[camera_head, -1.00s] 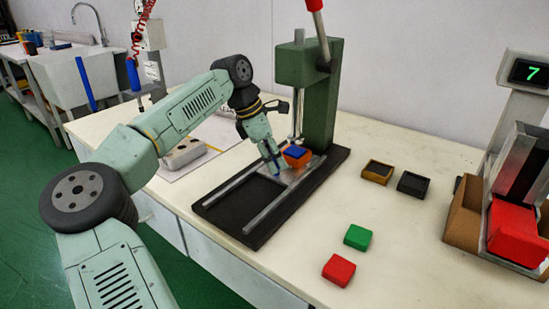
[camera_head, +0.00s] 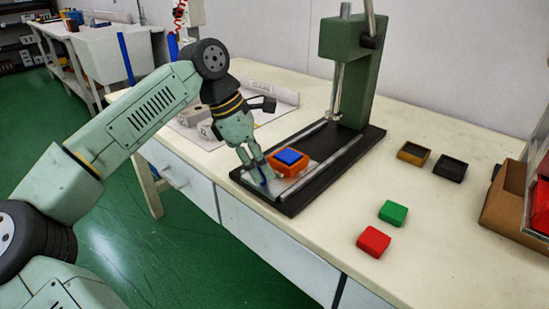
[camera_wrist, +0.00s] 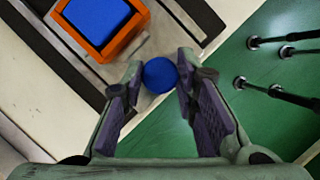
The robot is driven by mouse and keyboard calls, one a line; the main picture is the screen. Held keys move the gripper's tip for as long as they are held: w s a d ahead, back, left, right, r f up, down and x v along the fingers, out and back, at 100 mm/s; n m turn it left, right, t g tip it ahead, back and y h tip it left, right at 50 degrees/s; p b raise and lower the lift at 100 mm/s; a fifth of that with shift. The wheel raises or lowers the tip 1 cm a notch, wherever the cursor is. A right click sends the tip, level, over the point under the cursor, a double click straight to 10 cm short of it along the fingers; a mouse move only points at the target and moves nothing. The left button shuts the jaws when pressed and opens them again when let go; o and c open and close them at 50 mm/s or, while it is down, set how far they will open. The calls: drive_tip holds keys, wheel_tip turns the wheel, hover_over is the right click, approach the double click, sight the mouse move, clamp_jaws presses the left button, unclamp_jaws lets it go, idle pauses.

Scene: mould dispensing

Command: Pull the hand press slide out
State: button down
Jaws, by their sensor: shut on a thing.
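The hand press is a green column (camera_head: 350,68) on a black base with two metal rails. Its slide (camera_head: 244,190), a grey metal plate, sits at the front end of the rails, away from the column. An orange mould with a blue block in it (camera_head: 289,158) rests on the slide; it also shows in the wrist view (camera_wrist: 141,17). My gripper (camera_head: 259,178) is at the slide's front, shut on the slide's blue knob. The round knob (camera_wrist: 160,74) shows between the fingertips in the wrist view. The fingers hide most of the knob in the head view.
A red block (camera_head: 373,242) and a green block (camera_head: 393,212) lie on the table right of the press. Two dark-topped moulds (camera_head: 413,152) (camera_head: 450,167) lie farther back. A brown box (camera_head: 505,205) stands at the right edge. The table's front edge is close to the slide.

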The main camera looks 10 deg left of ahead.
drive_tip(key=shift+s+a, duration=0.35)
drive_tip(key=shift+s, duration=0.2)
drive_tip(key=shift+f, duration=0.1)
drive_tip(key=c, duration=1.3)
unclamp_jaws()
drive_tip(key=shift+a, duration=0.1)
drive_tip(key=v, duration=1.2)
drive_tip(key=shift+s, duration=0.1)
